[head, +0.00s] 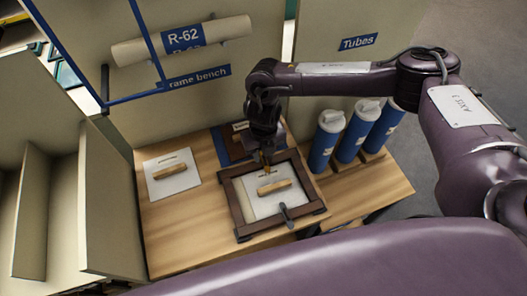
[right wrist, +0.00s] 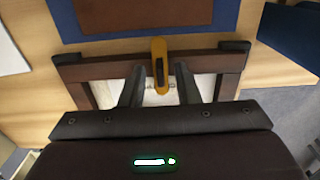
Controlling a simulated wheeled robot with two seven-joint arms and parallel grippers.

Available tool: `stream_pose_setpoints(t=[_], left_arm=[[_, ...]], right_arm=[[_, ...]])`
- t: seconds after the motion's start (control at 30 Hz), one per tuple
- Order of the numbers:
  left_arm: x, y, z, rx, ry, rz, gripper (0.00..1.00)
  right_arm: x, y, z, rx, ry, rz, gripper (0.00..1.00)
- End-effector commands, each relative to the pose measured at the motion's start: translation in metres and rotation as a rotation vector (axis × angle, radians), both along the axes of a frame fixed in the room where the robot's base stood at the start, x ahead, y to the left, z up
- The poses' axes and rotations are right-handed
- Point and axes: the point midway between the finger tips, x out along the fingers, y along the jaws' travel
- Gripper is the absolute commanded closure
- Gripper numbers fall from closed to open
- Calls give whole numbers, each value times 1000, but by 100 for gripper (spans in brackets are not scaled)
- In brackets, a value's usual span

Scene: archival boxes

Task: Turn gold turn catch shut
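A dark wooden frame (head: 238,208) lies on the bench with a pale panel inside it. The gold turn catch (right wrist: 160,60) sits on the frame's far rail. In the right wrist view it lies lengthwise across the rail, its near end reaching over the pale panel. In the head view the catch (head: 267,174) is small and partly hidden by my right gripper (head: 266,160). In the right wrist view my right gripper (right wrist: 159,78) is open, one finger on each side of the catch, with gaps on both sides. Contact cannot be told. My left gripper is not in view.
A dark catch (head: 287,217) is on the frame's near rail. A wooden handle (head: 274,187) lies over the panel. A white sheet with another wooden piece (head: 170,172) is to the left. Several blue tubes (head: 357,132) stand at the right. The bench front-left (head: 185,240) is clear.

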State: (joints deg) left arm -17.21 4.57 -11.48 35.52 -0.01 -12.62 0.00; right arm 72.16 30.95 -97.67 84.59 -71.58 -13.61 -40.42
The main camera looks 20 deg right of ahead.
Motion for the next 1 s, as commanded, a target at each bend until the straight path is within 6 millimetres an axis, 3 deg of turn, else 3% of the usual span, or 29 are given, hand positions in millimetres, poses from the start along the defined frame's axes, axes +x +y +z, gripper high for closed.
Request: stream_pose_setpoints(t=[0.27,0.7,1.0], left_arm=[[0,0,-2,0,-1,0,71],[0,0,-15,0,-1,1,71],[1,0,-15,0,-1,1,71]], right_arm=[[0,0,4,1,-1,0,71],[0,0,69,1,-1,1,71],[0,0,78,0,0,-1,71]])
